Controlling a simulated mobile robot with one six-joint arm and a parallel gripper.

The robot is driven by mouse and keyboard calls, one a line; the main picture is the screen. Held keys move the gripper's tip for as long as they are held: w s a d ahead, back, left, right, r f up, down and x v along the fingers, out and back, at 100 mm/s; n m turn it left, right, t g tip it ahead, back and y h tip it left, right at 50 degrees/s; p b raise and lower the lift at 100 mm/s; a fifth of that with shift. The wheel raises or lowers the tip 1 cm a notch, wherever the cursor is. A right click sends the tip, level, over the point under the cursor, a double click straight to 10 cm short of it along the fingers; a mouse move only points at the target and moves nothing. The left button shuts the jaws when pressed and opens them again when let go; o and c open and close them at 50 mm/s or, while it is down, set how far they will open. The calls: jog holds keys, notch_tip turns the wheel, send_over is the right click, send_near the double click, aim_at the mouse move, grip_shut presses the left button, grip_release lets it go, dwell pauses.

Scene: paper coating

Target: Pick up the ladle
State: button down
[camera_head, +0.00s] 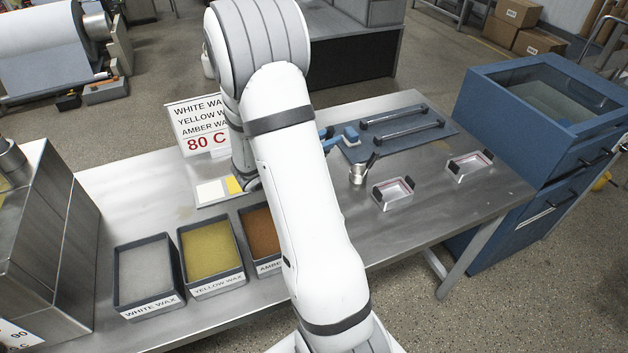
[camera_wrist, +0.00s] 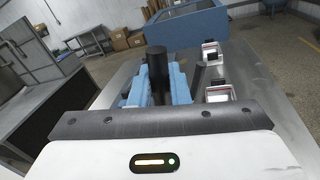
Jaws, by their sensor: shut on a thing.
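In the wrist view, my gripper (camera_wrist: 158,90) has its blue fingers closed on either side of a dark, round, upright handle (camera_wrist: 157,65). I take this to be the ladle's handle; its bowl is hidden below the fingers and my wrist. In the head view, my white arm covers most of the gripper and the held ladle. Small blue parts (camera_head: 326,139) show just right of the arm, above the table's back part.
A metal cup with a dark handle (camera_head: 357,174) stands right of my arm, near two small trays (camera_head: 393,193) (camera_head: 470,166). Behind lies a blue mat (camera_head: 385,148) with two bars. Wax bins (camera_head: 148,276) (camera_head: 212,256) stand front left. A blue cabinet (camera_head: 535,110) stands right.

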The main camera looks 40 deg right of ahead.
jog(key=shift+r, duration=0.1)
notch_tip(320, 180, up, 10)
jog(key=shift+f+b, duration=0.1)
jog(key=shift+b, duration=0.35)
dwell(0.9)
